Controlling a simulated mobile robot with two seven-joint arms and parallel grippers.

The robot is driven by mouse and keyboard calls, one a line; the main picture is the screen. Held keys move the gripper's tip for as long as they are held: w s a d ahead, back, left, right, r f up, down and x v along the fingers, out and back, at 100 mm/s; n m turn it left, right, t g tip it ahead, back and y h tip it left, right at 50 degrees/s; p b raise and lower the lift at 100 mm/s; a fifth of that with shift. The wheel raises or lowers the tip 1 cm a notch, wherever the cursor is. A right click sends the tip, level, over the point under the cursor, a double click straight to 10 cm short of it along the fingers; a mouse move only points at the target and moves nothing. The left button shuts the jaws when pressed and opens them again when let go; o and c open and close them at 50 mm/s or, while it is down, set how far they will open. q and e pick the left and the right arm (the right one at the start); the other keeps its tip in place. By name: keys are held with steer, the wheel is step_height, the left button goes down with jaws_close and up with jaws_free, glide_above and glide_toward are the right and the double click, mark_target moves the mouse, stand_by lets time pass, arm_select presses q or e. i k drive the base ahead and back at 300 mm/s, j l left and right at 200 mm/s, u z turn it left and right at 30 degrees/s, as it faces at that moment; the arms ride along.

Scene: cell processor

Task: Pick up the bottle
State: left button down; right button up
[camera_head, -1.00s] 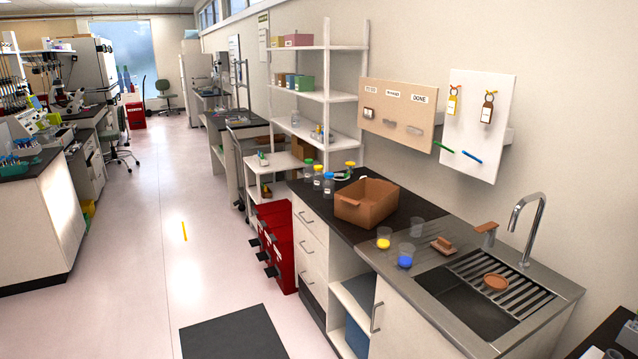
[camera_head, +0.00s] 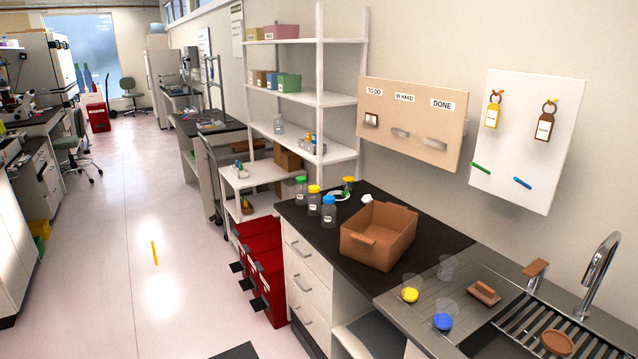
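Three small clear bottles stand upright at the left end of the black counter. A clear bottle (camera_head: 279,124) also stands on the white shelf behind. Neither of my grippers shows in the head view.
A brown open box (camera_head: 378,236) sits on the black counter (camera_head: 312,240) right of the bottles. Clear cups with yellow (camera_head: 411,292) and blue (camera_head: 443,320) contents stand near the sink. Red bins (camera_head: 262,270) stand left of the drawers. The floor aisle (camera_head: 170,220) is open.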

mark_target(314, 201)
steer(key=i+j+z, duration=0.1)
steer(key=i+j, duration=0.3)
steer(key=i, duration=0.15)
steer(key=i+j+z, duration=0.1)
steer(key=i+j, duration=0.3)
steer(key=i, duration=0.15)
